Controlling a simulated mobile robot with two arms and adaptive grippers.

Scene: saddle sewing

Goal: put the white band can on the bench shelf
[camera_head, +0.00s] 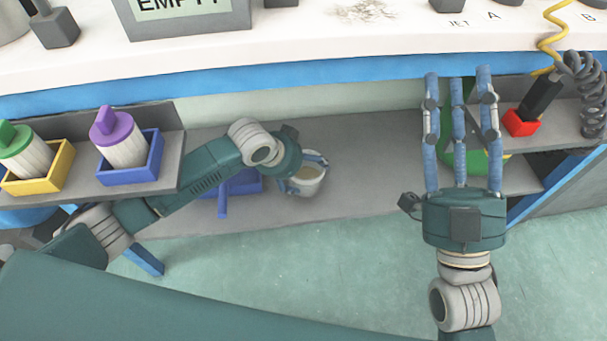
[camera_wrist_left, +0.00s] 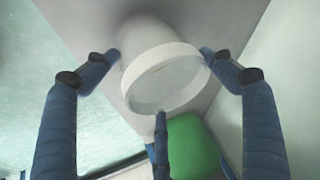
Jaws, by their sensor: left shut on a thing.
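The white band can (camera_head: 308,172), a pale open-topped can, is at my left gripper (camera_head: 303,168) over the grey bench shelf (camera_head: 365,170). In the left wrist view the can (camera_wrist_left: 165,75) shows a broad white band at its rim, with the blue fingers (camera_wrist_left: 162,85) closed around it. I cannot tell whether its base touches the shelf. My right gripper (camera_head: 459,85) is empty, its three blue fingers extended and apart, in front of the shelf's right end.
A blue object (camera_head: 235,183) is partly hidden behind my left arm. Yellow (camera_head: 40,180) and blue (camera_head: 132,172) bins hold spools at left. A green object (camera_head: 472,158) is behind my right fingers. A red block (camera_head: 520,123) sits at right. The bench top (camera_head: 300,45) overhangs.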

